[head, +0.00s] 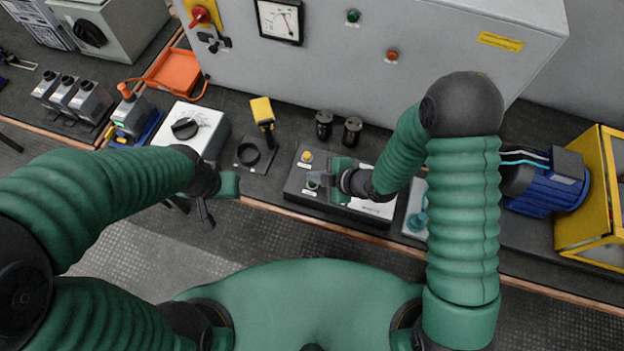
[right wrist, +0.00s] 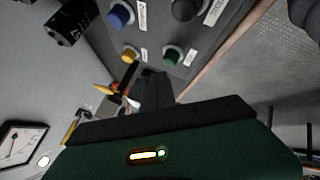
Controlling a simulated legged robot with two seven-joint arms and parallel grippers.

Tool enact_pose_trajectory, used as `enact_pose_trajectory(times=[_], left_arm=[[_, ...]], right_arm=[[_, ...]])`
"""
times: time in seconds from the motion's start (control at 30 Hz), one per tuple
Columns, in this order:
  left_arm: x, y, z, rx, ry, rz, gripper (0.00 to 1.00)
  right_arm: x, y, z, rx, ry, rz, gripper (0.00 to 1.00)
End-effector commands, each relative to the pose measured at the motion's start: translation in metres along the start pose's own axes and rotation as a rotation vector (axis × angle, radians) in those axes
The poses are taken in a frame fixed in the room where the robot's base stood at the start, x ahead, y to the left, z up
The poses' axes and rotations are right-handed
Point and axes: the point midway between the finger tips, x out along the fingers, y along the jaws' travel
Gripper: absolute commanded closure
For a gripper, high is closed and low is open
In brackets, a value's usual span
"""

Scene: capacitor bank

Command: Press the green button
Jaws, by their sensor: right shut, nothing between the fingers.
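The green button (right wrist: 172,56) sits on a dark grey button box (head: 295,190), with a white label beside it in the right wrist view. A yellow button (right wrist: 130,54), a blue button (right wrist: 120,16) and a black button (right wrist: 186,9) are on the same panel. The yellow one also shows in the head view. My right gripper (head: 320,180) is shut and empty over the box; its dark fingers (right wrist: 155,88) point toward the green button. I cannot tell whether they touch it. My left gripper (head: 205,215) hangs off the bench's front edge, away from the box; its jaws are unclear.
A grey cabinet (head: 350,60) with a gauge, lamps and a red-yellow switch stands behind. A white dial box (head: 192,130) and a yellow-handled tool (head: 263,112) are left of the button box. Two black cylinders (head: 338,130) stand behind it. A blue motor (head: 548,190) is at right.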

Motion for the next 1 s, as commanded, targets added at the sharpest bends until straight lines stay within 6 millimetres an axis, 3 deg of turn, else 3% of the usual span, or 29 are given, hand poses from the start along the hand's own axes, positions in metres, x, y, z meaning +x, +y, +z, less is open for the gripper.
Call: enact_pose_trajectory(times=[1.0], left_arm=[[0.011, 0.000, 0.003, 0.000, 0.000, 0.000, 0.64]], right_arm=[[0.008, -0.007, 0.007, 0.000, 0.000, 0.000, 1.00]])
